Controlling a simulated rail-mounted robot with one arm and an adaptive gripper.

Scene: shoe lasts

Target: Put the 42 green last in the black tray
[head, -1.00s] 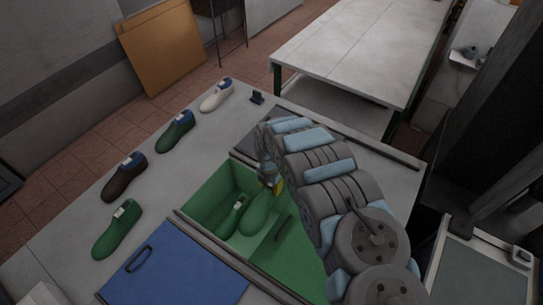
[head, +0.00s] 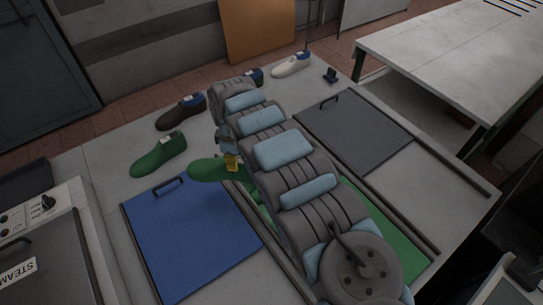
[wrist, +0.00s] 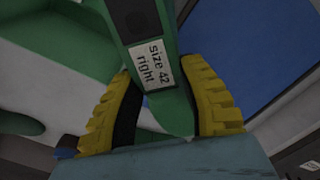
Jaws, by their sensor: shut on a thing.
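My gripper (head: 231,162) is shut on a green last (head: 206,171) and holds it above the blue panel's far edge. In the wrist view the yellow fingers (wrist: 158,70) clasp the green last (wrist: 172,108) from both sides; its white label (wrist: 152,62) reads "size 42 right". Another green last (head: 160,153) lies on the table, left of the held one. Nothing in view is clearly the black tray; a dark flat shape (head: 24,182) at the left edge is too unclear to name.
A blue panel with a handle (head: 190,240) lies below the gripper. A dark grey panel (head: 355,130) lies to the right. A brown last (head: 180,113) and a white last (head: 291,65) stand at the back. A steam machine (head: 45,265) is front left.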

